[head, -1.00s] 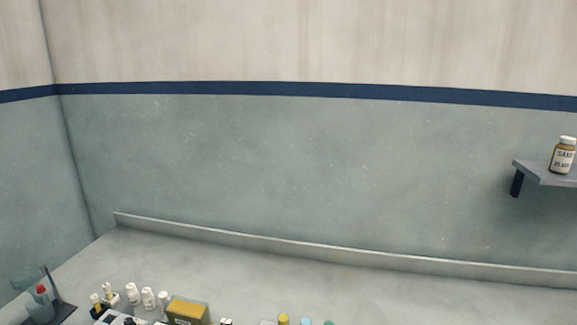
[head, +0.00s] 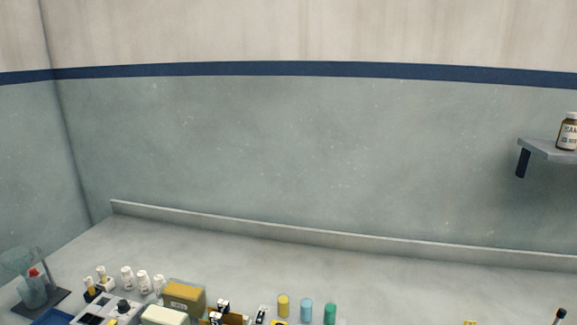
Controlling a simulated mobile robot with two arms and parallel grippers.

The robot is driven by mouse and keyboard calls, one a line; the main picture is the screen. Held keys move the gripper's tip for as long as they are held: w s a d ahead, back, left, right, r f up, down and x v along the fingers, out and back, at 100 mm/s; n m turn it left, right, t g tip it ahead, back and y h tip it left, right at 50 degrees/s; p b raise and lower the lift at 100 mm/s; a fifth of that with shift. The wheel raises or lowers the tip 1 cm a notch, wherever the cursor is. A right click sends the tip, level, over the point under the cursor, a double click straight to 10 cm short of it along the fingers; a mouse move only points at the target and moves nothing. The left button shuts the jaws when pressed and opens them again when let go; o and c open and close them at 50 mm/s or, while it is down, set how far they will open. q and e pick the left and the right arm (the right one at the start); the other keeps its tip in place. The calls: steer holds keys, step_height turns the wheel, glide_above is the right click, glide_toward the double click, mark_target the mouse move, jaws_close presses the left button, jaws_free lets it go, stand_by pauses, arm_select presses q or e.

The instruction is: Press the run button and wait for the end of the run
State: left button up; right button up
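A grey control box (head: 127,306) with a black knob and dark panels shows at the lower left, cut off by the bottom edge of the head view. I cannot make out a run button on it. Neither of my grippers can be seen in the head view.
Several white bottles (head: 127,278) stand behind the box, with a yellow-topped block (head: 183,297) to their right. Yellow (head: 283,306), blue (head: 306,310) and green (head: 330,313) cylinders stand further right. A glass vessel (head: 30,290) is at far left. A wall shelf (head: 550,150) holds a brown bottle (head: 567,132). The rear bench is clear.

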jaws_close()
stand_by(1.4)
